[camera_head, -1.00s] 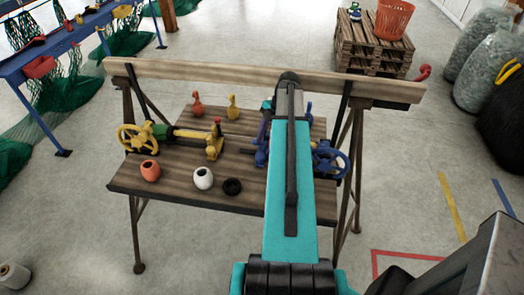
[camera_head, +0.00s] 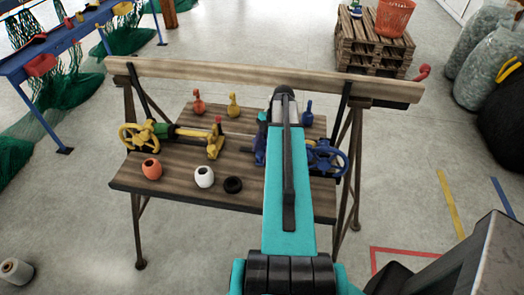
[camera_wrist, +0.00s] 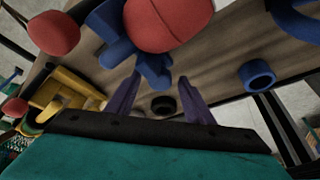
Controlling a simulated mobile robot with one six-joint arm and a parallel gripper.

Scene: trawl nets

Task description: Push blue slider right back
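The blue slider appears in the wrist view as a blue body (camera_wrist: 152,68) topped by a large red knob (camera_wrist: 165,20), just beyond my fingertips. My gripper (camera_wrist: 161,103) is open, with its two dark purple fingers apart and nothing clearly held between them. I cannot tell whether a finger touches the slider. In the head view my arm covers the gripper and most of the blue mechanism. Only its blue handwheel (camera_head: 326,158) on the right and a blue end piece (camera_head: 259,146) on the left show, on the wooden bench (camera_head: 215,178).
A yellow mechanism with a handwheel (camera_head: 133,136) and a red-knobbed slider (camera_head: 216,139) lies left on the bench. An orange pot (camera_head: 151,169), white pot (camera_head: 204,177) and black ring (camera_head: 233,185) line the front. Bottle-shaped floats (camera_head: 233,106) stand behind. A wooden rail (camera_head: 200,75) crosses the back.

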